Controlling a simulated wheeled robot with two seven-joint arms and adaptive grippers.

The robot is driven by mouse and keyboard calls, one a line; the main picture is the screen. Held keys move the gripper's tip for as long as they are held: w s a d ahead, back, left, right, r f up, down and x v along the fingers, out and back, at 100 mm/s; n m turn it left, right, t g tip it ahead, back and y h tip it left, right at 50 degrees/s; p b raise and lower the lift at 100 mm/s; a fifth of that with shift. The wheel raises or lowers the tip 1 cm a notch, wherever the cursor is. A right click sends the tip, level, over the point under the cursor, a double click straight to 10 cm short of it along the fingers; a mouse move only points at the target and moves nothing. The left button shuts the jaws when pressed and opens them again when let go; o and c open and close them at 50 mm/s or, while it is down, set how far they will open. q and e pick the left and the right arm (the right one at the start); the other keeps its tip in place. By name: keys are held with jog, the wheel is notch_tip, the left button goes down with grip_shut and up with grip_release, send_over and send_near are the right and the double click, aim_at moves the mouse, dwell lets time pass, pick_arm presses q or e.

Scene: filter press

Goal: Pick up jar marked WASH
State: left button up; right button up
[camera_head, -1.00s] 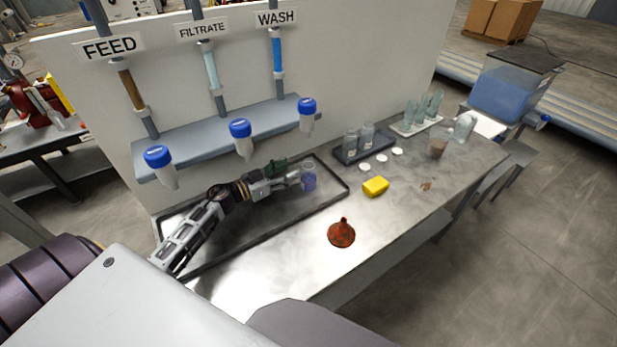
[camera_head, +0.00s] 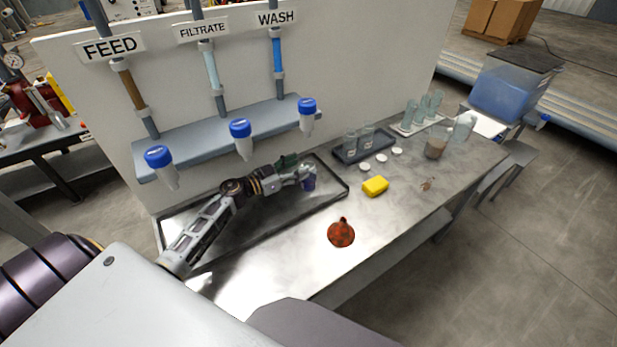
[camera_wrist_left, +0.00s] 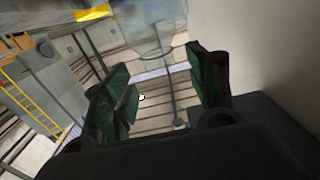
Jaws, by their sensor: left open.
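My left gripper (camera_head: 291,173) is open over the far right end of the black-rimmed tray. No marking on this jar can be read. In the left wrist view the two green-padded fingers (camera_wrist_left: 158,85) are apart, with a pale, clear rounded shape (camera_wrist_left: 155,38) beyond them. I cannot tell whether the fingers touch the jar. The WASH sign (camera_head: 277,18) is on the board above a blue-filled tube. My right gripper is not in view.
The black-rimmed tray (camera_head: 262,226) lies below a shelf with blue-capped nozzles (camera_head: 307,108).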

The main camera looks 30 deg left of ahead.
aim_at(304, 164)
pick_arm(q)
jog(key=shift+x, duration=2.55)
jog(key=shift+c, duration=0.3)
grip_shut()
